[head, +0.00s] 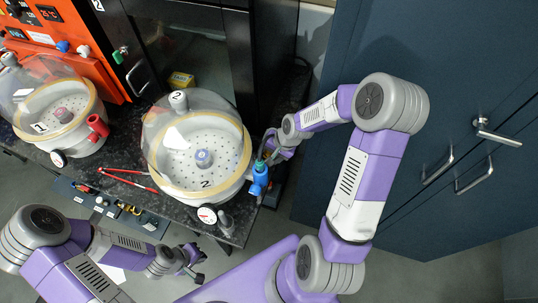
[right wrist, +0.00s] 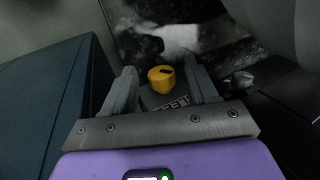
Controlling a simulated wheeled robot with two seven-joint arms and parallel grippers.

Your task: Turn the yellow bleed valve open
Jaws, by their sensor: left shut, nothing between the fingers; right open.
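In the right wrist view a yellow knob (right wrist: 161,79) with a dark mark on top sits between the two spread fingers of my right gripper (right wrist: 160,80). I see a gap on each side of it; its depth relative to the fingertips is unclear. I cannot make out this knob in the head view, where my right gripper (head: 270,149) is at the right side of the vacuum chamber marked 2 (head: 238,185), just above a blue valve (head: 259,180). My left gripper (head: 188,263) is shut and empty, low in front of the bench.
Chamber 1 (head: 75,140) with a red valve (head: 97,127) stands at left. A gauge (head: 207,215) is on chamber 2's front. A red-handled tool (head: 130,181) lies on the dark bench (head: 115,158). Blue cabinets (head: 450,90) stand right.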

